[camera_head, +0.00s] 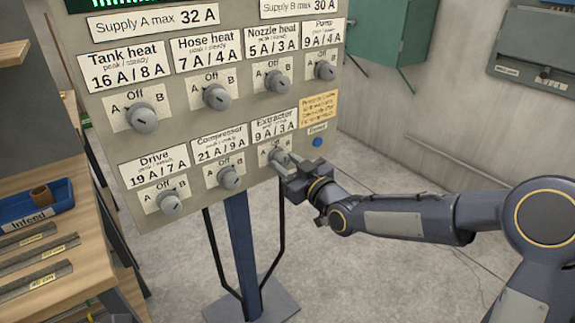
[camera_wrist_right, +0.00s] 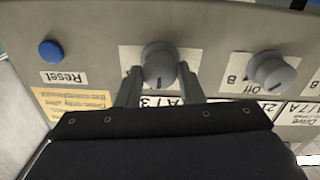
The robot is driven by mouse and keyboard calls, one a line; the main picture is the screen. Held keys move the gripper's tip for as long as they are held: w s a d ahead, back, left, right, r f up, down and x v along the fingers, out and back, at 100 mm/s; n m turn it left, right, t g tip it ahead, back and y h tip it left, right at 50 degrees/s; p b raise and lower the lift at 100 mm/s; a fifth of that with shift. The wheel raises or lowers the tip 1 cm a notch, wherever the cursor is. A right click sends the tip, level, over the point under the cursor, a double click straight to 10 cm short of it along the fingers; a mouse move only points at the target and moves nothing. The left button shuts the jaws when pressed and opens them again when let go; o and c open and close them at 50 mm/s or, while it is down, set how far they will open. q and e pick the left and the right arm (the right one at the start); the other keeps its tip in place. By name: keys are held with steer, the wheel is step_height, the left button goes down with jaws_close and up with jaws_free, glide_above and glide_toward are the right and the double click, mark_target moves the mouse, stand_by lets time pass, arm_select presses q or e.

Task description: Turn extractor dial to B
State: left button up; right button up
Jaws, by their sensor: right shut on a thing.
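The extractor dial (camera_head: 278,156) is a grey knob at the right end of the panel's lower row, under the label "Extractor 9 A / 3 A". Its plate shows "Off", but my gripper covers part of the plate and I cannot read the pointer's position. My right gripper (camera_head: 288,163) is at the dial, its fingers on either side of it. In the right wrist view the dial (camera_wrist_right: 159,62) sits between the two fingertips (camera_wrist_right: 158,74), which are shut on it. My left gripper is not in view.
The compressor dial (camera_head: 229,178) is just left of the extractor dial, with the drive dial (camera_head: 169,202) beyond. A blue reset button (camera_head: 317,142) sits close on the right. A wooden bench with a blue tray (camera_head: 38,211) stands at left. The floor right of the panel's post is clear.

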steer(key=m+b, duration=0.3)
steer(key=shift+f, duration=0.2)
steer(key=m+b, duration=0.2)
steer(key=m, duration=0.1)
steer(key=shift+d, duration=0.1)
steer(key=shift+r+m+b, duration=0.15)
steer(key=shift+m+b, duration=0.4)
steer(key=shift+m, duration=0.55)
steer(key=o, duration=1)
steer(key=v, duration=0.7)
steer(key=shift+s+d, duration=0.25)
steer(key=shift+s, duration=0.05)
steer(key=shift+r, duration=0.1)
